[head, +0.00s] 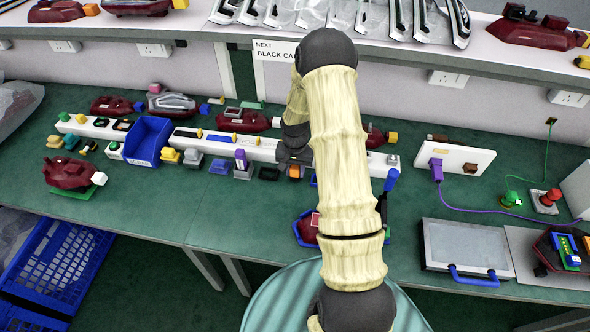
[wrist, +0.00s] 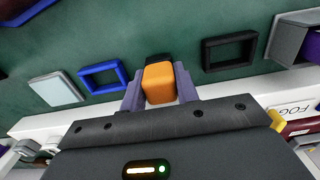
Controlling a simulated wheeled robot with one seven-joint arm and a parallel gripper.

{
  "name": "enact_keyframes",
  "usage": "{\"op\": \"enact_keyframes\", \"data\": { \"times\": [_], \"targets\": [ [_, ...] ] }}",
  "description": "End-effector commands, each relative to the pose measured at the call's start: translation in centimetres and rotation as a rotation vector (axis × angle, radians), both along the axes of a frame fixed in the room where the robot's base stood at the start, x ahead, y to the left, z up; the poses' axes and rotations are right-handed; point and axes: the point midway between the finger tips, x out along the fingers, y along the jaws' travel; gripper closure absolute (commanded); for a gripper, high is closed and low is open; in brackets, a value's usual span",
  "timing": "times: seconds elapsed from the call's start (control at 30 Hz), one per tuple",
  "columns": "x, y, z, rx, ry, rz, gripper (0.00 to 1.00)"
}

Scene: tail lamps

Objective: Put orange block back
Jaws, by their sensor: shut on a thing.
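The orange block (wrist: 158,84) is between the two purple-grey fingers of my gripper (wrist: 160,88) in the wrist view. The fingers are shut on its sides. A dark piece (wrist: 158,60) shows just beyond the block; I cannot tell whether the block touches it. In the head view the orange block (head: 294,171) shows small under my gripper (head: 295,166), by the front of the white rail (head: 262,151). A black square frame (wrist: 230,50) and a blue square frame (wrist: 103,77) lie on the green table, one on each side of the block.
A purple block in a grey holder (head: 242,165) stands left of my gripper. A blue bin (head: 147,142) is farther left. A pale flat piece (wrist: 55,90) lies beyond the blue frame. Dark red lamps stand behind the rail.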

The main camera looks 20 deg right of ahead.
Motion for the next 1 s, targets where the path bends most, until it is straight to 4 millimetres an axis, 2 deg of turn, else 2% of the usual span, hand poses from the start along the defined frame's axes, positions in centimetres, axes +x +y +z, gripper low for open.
{"op": "enact_keyframes", "data": {
  "times": [0.4, 0.43, 0.53, 0.83, 1.0],
  "targets": [
    [0.0, 0.0, -0.8, 0.0, -0.002, 0.0, 0.91],
    [0.0, 0.0, -0.8, 0.0, -0.002, 0.0, 0.68],
    [0.0, 0.0, -0.7, 0.0, -0.002, 0.0, 0.48],
    [0.0, 0.0, -0.6, 0.0, -0.002, 0.001, 0.48],
    [0.1, 0.0, 0.4, -0.001, -0.003, 0.0, 0.48]
  ]
}}
